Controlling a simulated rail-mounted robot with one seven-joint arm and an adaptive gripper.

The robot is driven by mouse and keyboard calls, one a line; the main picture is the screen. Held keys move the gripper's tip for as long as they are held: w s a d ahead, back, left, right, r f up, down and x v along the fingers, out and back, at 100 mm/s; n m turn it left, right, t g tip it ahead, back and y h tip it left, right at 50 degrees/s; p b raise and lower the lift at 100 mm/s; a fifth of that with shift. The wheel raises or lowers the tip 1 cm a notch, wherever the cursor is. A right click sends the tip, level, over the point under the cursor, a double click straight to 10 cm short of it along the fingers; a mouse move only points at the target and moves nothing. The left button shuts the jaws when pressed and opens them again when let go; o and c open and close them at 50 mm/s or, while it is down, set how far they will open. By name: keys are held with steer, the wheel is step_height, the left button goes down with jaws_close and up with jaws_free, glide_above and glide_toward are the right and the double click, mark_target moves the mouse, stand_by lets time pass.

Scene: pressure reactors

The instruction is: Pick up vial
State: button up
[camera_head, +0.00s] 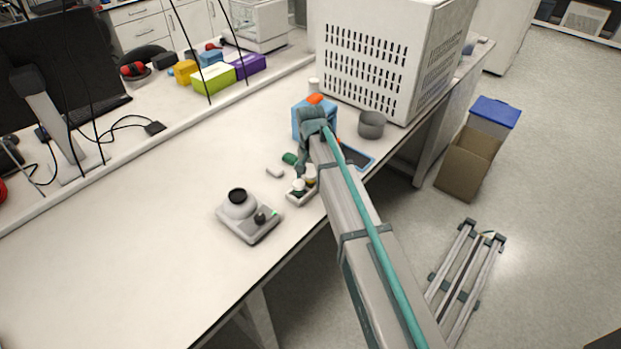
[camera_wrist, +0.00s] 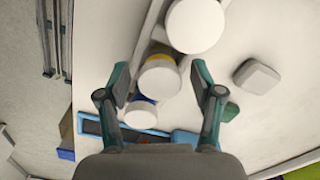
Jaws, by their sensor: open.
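Several white-capped vials stand in a row in a small tray (camera_head: 302,198) near the table's front edge. In the wrist view they are a large white cap (camera_wrist: 195,25), a vial with a yellow band (camera_wrist: 159,78) and a vial with a blue band (camera_wrist: 141,113). My gripper (camera_wrist: 160,80) is open, pointing down, with one finger on each side of the yellow-banded vial. I cannot tell whether the fingers touch it. In the head view my gripper (camera_head: 302,172) is over the tray and partly hides it.
A grey device with a black top (camera_head: 245,213) stands left of the tray. A small white block (camera_head: 274,171) and a green item (camera_head: 290,159) lie close by. A blue box (camera_head: 301,122), a grey cup (camera_head: 372,124) and a big vented cabinet (camera_head: 365,60) stand behind.

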steer(key=shift+f, duration=0.15)
steer(key=c, duration=1.2)
